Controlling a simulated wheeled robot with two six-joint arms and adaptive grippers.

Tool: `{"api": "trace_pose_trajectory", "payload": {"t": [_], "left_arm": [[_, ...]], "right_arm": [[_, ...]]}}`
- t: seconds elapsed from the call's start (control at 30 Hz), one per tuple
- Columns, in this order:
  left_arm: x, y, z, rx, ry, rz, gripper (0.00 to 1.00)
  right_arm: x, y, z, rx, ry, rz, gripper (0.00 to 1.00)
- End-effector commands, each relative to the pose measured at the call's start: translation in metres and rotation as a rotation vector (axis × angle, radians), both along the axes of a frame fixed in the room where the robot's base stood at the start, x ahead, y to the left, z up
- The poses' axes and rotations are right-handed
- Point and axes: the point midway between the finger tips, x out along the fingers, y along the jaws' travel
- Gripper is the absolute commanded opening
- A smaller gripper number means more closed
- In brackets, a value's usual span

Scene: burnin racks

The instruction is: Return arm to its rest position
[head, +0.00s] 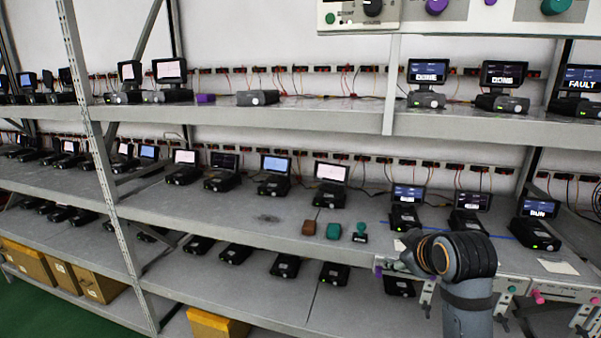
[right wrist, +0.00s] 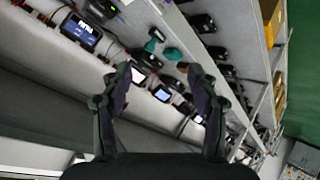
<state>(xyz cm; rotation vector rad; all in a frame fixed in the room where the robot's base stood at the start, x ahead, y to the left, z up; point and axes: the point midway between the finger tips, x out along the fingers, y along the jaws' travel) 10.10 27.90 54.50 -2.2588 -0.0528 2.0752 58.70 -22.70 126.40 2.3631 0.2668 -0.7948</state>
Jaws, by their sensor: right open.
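My right arm (head: 465,305) rises from the bottom of the head view, in front of the middle shelf's right part. Its gripper is mostly hidden behind the wrist there. In the right wrist view my right gripper (right wrist: 160,80) is open, with its two fingers apart and nothing between them. Shelves with devices show beyond the fingers, tilted in that view. My left gripper is in neither view.
The middle shelf (head: 240,215) holds several screened devices. A brown block (head: 309,228), a teal block (head: 333,231) and a teal-handled stamp (head: 360,233) stand left of my wrist. A control panel (head: 540,288) runs along the shelf front at right. Cardboard boxes (head: 95,284) sit low at left.

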Motion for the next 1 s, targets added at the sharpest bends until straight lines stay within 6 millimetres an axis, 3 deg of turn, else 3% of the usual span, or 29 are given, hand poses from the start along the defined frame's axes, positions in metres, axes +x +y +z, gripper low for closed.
{"api": "trace_pose_trajectory", "payload": {"t": [0.03, 0.1, 0.2, 0.3, 0.5, 0.7, 0.73, 0.8, 1.0], "left_arm": [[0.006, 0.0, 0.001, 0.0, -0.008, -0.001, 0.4], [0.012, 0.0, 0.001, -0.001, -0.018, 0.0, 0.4], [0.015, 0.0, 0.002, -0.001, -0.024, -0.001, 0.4], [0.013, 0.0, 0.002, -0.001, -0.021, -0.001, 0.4], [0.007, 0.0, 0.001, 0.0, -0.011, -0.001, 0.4], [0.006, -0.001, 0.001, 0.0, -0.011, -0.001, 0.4], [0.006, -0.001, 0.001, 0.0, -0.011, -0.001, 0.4], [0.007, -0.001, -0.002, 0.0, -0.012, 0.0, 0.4], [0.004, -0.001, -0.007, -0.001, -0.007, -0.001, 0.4]], "right_arm": [[-0.018, -0.003, -0.048, 0.036, 0.073, -0.042, 0.6], [-0.046, -0.005, -0.103, 0.091, 0.158, -0.11, 0.6], [-0.091, -0.008, -0.164, 0.152, 0.262, -0.202, 0.6], [-0.132, -0.01, -0.207, 0.195, 0.343, -0.278, 0.6], [-0.203, -0.013, -0.26, 0.248, 0.466, -0.4, 0.6], [-0.267, -0.014, -0.291, 0.28, 0.564, -0.505, 0.6], [-0.275, -0.014, -0.295, 0.284, 0.578, -0.521, 0.6], [-0.263, -0.017, -0.325, 0.282, 0.58, -0.522, 0.6], [-0.255, -0.024, -0.405, 0.279, 0.608, -0.534, 0.6]]}}
